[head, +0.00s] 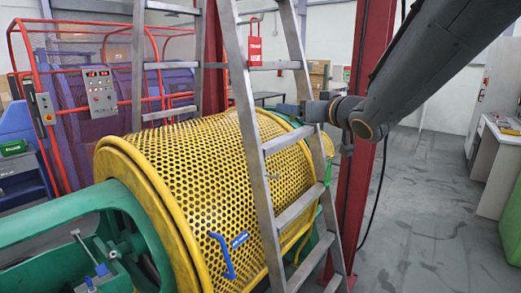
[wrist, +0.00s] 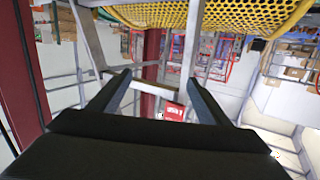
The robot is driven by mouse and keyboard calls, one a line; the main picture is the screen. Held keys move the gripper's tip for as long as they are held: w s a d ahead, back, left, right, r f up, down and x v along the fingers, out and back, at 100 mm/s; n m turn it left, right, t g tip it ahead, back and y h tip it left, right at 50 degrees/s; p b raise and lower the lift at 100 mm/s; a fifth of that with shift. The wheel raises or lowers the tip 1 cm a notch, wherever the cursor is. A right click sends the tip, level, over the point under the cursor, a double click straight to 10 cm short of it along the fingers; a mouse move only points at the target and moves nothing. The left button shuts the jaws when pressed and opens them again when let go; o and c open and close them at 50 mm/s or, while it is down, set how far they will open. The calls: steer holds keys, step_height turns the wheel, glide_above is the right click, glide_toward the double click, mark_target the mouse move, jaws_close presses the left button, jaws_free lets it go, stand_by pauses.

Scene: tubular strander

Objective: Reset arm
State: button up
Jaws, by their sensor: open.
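My dark grey arm (head: 425,62) reaches in from the upper right in the head view. My gripper (head: 288,109) is beside the right rail of a metal ladder (head: 262,165), above the yellow perforated drum (head: 195,170). In the wrist view, the two dark fingers of my gripper (wrist: 158,80) stand apart, with nothing held between them. Ladder rails and a rung (wrist: 152,89) show beyond the fingers. I cannot tell whether the gripper touches the ladder. In the head view the fingers are small and partly hard to make out.
A red tag (head: 254,49) hangs on a ladder rung. A red column (head: 362,150) stands right behind my wrist. A control panel (head: 100,90) and red railings are at left. A grey desk (head: 500,135) is at far right. Open floor (head: 425,210) lies right of the column.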

steer(key=s+d+f+m+g+h+b, duration=0.1)
steer(key=s+d+f+m+g+h, duration=0.2)
steer(key=f, duration=0.7)
steer(key=s+d+f+g+h+b, duration=0.1)
steer(key=s+d+f+g+h, duration=0.25)
steer(key=f, duration=0.65)
steer(key=s+d+f+g, duration=0.1)
steer(key=s+f+g, duration=0.2)
steer(key=s+f, duration=0.4)
steer(key=s+d+f+m+g+b, duration=0.1)
steer(key=s+f+g, duration=0.3)
steer(key=s+f, duration=0.4)
steer(key=s, duration=0.6)
steer(key=shift+s, duration=0.15)
